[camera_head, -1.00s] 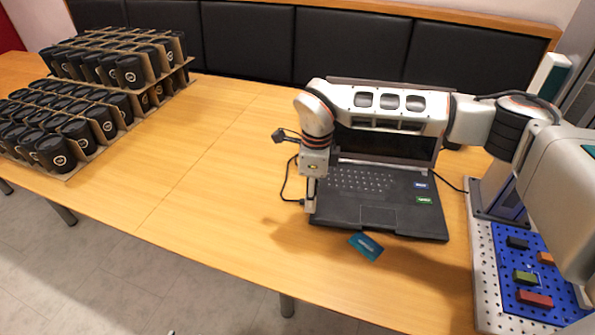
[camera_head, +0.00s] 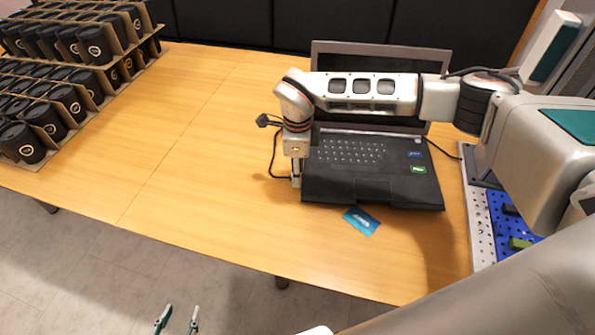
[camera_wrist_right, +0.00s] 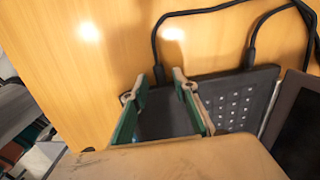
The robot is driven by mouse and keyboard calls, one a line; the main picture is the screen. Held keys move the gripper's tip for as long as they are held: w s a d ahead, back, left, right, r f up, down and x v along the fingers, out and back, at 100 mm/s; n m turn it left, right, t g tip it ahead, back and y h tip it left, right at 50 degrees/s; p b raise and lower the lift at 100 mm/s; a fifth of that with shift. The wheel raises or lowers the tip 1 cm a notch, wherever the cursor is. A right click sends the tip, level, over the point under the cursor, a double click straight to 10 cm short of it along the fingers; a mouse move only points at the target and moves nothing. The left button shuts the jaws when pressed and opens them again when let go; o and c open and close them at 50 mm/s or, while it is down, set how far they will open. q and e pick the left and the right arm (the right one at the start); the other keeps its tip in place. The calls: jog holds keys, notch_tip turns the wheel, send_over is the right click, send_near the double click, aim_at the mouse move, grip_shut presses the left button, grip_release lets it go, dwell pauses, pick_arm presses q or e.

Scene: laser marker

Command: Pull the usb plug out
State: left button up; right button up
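The open laptop (camera_head: 372,190) lies on the table. A black cable (camera_head: 273,155) leaves its left side. In the right wrist view, the dark usb plug (camera_wrist_right: 158,74) sits at the laptop's edge, its cable curving away above. My right gripper (camera_head: 296,178) points down beside the laptop's left edge. In the wrist view, its green fingers (camera_wrist_right: 159,80) are apart, one on each side of the plug; I cannot tell whether they touch it. My left gripper (camera_head: 178,314) shows only its fingertips at the bottom of the head view, apart and empty.
A second cable plug (camera_wrist_right: 250,62) enters the same laptop edge. A blue card (camera_head: 361,221) lies before the laptop. Black cups in cardboard holders (camera_head: 45,115) fill the left. A perforated plate (camera_head: 478,215) with blocks is at the right. The table's middle is clear.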

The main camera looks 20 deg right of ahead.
jog(key=shift+f, duration=0.1)
grip_shut()
jog(key=shift+w+a, duration=0.35)
jog(key=shift+a, duration=0.3)
jog(key=shift+w+a, duration=0.3)
jog(key=shift+a, duration=0.3)
grip_release()
notch_tip(320, 180, up, 12)
jog(key=shift+s, duration=0.1)
